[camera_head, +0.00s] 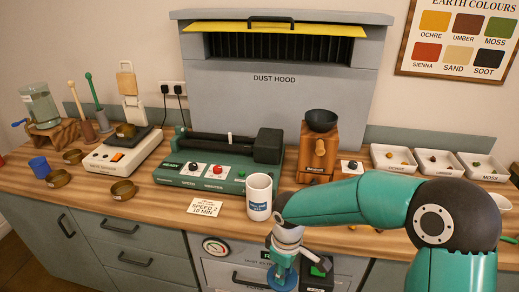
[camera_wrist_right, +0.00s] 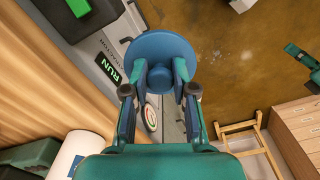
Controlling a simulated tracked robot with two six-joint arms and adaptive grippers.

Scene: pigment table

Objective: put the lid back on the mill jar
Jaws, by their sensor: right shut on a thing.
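The mill jar (camera_head: 259,199) is a white cylinder with a blue label, standing upright on the wooden counter in front of the green mill. Part of it shows at the lower left of the wrist view (camera_wrist_right: 68,157). The lid (camera_head: 283,277) is a blue disc with a round knob. My right gripper (camera_wrist_right: 160,84) is shut on the lid's knob, with a finger on either side. In the wrist view the lid (camera_wrist_right: 160,48) is beyond the fingers. In the head view it hangs in front of the counter's edge, lower than the jar and apart from it. My left gripper is not in view.
The green roller mill (camera_head: 222,181) stands behind the jar, with a paper card (camera_head: 204,207) to the jar's left. A wooden grinder (camera_head: 318,150) stands behind right. White pigment trays (camera_head: 393,158) are at right.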

